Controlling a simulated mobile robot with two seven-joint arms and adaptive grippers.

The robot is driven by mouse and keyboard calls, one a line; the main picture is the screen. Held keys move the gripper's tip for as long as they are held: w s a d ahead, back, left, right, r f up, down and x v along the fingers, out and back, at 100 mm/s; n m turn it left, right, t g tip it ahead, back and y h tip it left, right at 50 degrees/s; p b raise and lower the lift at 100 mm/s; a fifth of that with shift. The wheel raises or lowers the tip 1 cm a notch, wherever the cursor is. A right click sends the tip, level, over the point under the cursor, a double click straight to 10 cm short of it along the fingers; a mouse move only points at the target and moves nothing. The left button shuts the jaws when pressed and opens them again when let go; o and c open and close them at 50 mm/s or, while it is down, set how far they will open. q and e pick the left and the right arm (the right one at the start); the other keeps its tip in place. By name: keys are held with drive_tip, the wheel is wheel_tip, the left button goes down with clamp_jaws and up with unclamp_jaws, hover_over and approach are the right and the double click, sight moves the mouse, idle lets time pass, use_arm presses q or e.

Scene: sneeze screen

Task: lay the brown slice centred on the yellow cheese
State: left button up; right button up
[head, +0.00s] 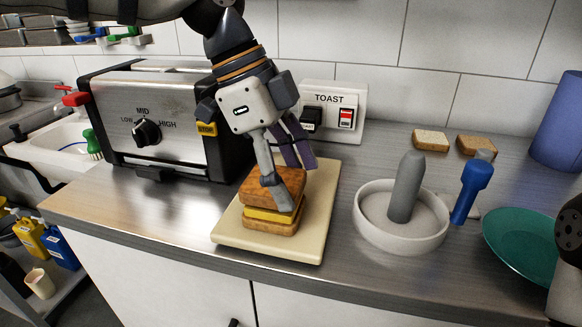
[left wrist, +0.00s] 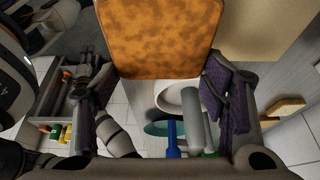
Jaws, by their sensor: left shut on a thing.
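The brown slice (head: 287,178) is toasted and square, at the top of a stack on the cream board (head: 235,237). The yellow cheese (head: 262,215) shows as a band right under it, on another brown slice (head: 268,227). My left gripper (head: 279,172) points down at the stack and is shut on the top slice, one finger crossing its near side. In the left wrist view the slice (left wrist: 157,38) fills the top middle between the two purple-padded fingers (left wrist: 160,95). I cannot tell whether the slice touches the cheese all over.
The toaster (head: 150,120) stands left of the board. A white bowl with a grey pestle (head: 404,190) stands right of it, then a blue-handled tool (head: 471,190) and a green plate (head: 525,240). Two bread slices (head: 431,141) lie at the back by the wall.

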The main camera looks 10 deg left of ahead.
use_arm(q)
drive_tip(key=shift+f, duration=0.6)
idle(0.4)
drive_tip(key=o, duration=1.1)
drive_tip(key=v, duration=1.2)
